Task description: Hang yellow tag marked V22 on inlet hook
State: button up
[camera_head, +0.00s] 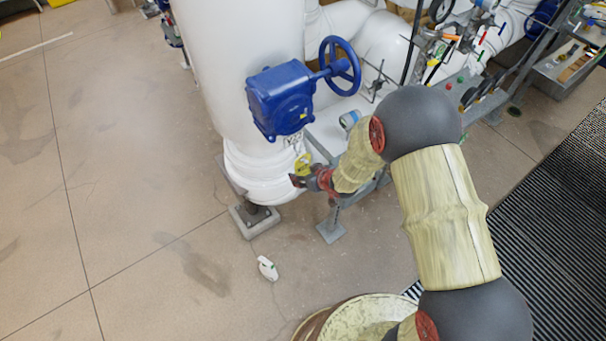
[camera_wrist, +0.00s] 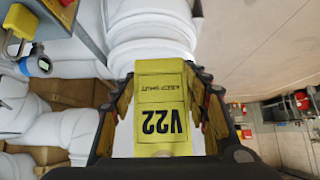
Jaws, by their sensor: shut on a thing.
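The yellow tag marked V22 (camera_wrist: 162,108) is between the fingers of my gripper (camera_wrist: 160,95) in the wrist view, its lettering upside down. The tag also shows as a small yellow patch (camera_head: 303,163) in the head view, in front of the white pipe's lower end. My gripper (camera_head: 302,179) is shut on the tag beside that pipe, below the blue valve gearbox. I cannot make out the inlet hook in either view.
The blue gearbox (camera_head: 281,98) with its handwheel (camera_head: 340,66) juts from the white pipe (camera_head: 243,60) above my gripper. A white bottle (camera_head: 267,268) lies on the floor. A round tub (camera_head: 340,318) stands at the bottom. The floor at left is clear.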

jog(key=o, duration=0.9)
jog(key=v, duration=1.2)
